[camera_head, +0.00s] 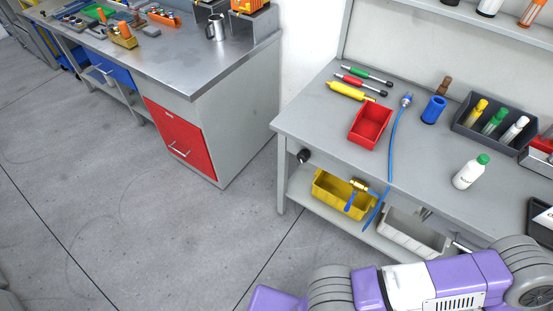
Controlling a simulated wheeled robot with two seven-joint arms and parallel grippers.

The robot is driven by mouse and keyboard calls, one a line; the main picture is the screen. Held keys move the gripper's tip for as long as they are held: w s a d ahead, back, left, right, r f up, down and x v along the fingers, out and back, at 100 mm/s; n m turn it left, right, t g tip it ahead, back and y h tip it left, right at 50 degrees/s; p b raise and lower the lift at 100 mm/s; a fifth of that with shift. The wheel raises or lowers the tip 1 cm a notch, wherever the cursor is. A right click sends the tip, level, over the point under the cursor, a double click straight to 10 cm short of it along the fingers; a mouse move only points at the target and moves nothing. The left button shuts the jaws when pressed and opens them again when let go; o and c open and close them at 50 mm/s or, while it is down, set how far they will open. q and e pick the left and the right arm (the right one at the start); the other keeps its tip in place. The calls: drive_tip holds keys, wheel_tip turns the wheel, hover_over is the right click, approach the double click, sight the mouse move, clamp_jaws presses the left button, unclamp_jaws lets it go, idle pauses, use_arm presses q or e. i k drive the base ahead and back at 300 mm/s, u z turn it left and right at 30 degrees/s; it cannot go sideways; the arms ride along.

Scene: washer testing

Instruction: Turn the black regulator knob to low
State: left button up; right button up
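A black regulator knob (304,156) sticks out from the front side of the grey workbench (335,127), just below the top's edge near its left end. It is small, and I cannot read its setting or any marks. One of my arms, purple and white, crosses the bottom right of the head view. Its gripper is out of the picture. My other gripper is not in view either. Nothing is touching the knob.
On the bench are a red bin (370,124), a blue hose (391,150), a white bottle (469,171) and screwdrivers. A yellow bin (343,195) sits on the lower shelf. Another bench (190,60) with a red drawer stands left. Open floor (150,220) lies left of the knob.

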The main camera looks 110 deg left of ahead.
sight(303, 156)
drive_tip(key=u, duration=3.9)
drive_tip(key=k, duration=0.55)
drive_tip(key=u, duration=1.2)
drive_tip(key=i, duration=1)
drive_tip(key=z, duration=0.85)
drive_tip(key=i, duration=0.65)
drive_tip(key=z, duration=0.7)
